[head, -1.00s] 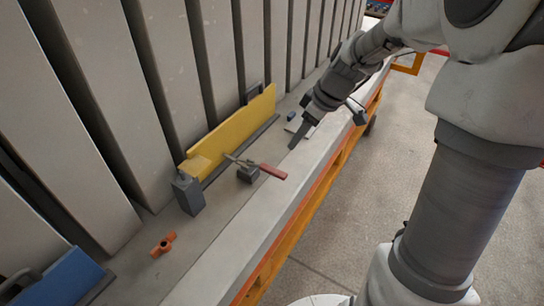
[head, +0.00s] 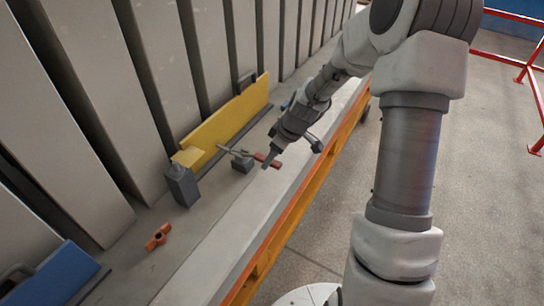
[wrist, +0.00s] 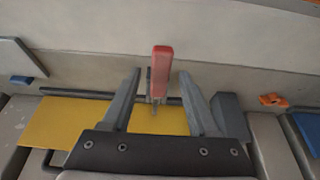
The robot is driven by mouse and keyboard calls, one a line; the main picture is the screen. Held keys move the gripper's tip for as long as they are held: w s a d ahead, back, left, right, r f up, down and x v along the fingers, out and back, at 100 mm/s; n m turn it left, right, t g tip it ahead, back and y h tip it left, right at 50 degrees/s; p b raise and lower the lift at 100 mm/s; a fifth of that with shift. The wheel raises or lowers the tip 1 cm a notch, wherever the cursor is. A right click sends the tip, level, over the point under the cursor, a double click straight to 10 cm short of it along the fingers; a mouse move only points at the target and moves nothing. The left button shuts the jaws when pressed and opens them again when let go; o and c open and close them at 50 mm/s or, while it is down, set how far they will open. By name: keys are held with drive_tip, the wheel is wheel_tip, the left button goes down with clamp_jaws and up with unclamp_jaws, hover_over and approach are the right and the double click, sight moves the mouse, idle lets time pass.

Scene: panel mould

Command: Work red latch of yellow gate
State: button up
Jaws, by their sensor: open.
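The yellow gate (head: 228,120) stands as a long upright plate on the grey ledge against the panels. It also shows in the wrist view (wrist: 62,127). The latch has a red handle (head: 259,156), a metal arm and a small dark grey base block (head: 242,164) in front of the gate. In the wrist view the red handle (wrist: 162,62) points away from the gate. My gripper (head: 270,162) is open at the handle's outer end and hides part of it. In the wrist view my gripper (wrist: 161,76) has a finger on each side of the handle, with gaps visible; contact is not visible.
A dark grey block (head: 182,186) stands at the gate's near end. An orange fitting (head: 158,237) and a blue gate (head: 50,272) lie nearer on the ledge (head: 205,255). Tall grey panels (head: 105,85) line the left.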

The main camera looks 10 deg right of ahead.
clamp_jaws()
idle(0.4)
idle(1.1)
